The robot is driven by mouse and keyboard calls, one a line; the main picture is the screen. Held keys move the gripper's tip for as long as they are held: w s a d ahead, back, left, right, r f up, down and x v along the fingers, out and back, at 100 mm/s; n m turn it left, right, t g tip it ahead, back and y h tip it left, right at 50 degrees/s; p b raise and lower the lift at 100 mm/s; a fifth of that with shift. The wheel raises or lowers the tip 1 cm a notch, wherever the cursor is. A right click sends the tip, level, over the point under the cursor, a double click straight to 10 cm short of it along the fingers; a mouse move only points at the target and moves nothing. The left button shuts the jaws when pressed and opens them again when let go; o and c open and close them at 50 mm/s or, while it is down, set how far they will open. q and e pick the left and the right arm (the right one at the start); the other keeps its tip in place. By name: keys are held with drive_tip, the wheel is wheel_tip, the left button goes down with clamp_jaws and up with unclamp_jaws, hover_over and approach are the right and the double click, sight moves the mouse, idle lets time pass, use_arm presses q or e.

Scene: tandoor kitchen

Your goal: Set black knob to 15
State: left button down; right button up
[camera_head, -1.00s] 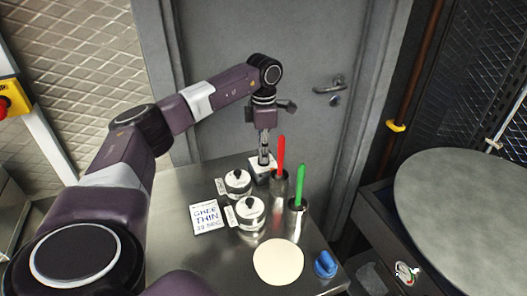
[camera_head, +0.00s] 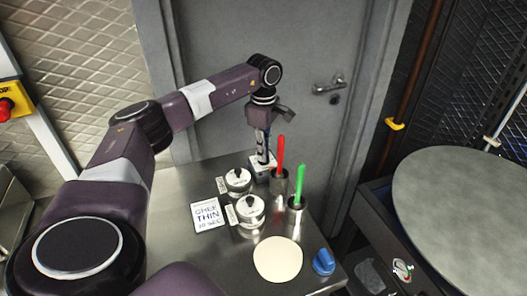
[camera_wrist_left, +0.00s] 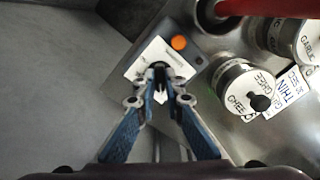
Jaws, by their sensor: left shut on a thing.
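A small grey box with a white dial face (camera_wrist_left: 141,66) and an orange button (camera_wrist_left: 179,42) stands at the far end of the steel table. In the head view the box (camera_head: 263,171) is partly hidden by my gripper. My left gripper (camera_wrist_left: 160,80) points down over the dial and is shut on the black knob (camera_wrist_left: 159,65) at its middle. The fingers hide most of the knob, and I cannot read its setting. In the head view my left gripper (camera_head: 262,157) reaches down onto the box. My right gripper is not in view.
Two lidded tins (camera_head: 238,181) (camera_head: 250,212) and a handwritten card (camera_head: 207,214) stand left of steel cups holding red (camera_head: 280,155) and green (camera_head: 300,183) sticks. A pale disc (camera_head: 278,260) and a blue knob (camera_head: 324,262) are nearer. A grey door (camera_head: 270,50) is behind.

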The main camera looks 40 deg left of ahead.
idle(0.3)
use_arm(q)
drive_tip(key=c, duration=2)
unclamp_jaws()
drive_tip(key=shift+r, duration=0.1)
wheel_tip(320, 180, up, 12)
drive_tip(key=shift+f, duration=0.1)
drive_tip(key=shift+d, duration=0.1)
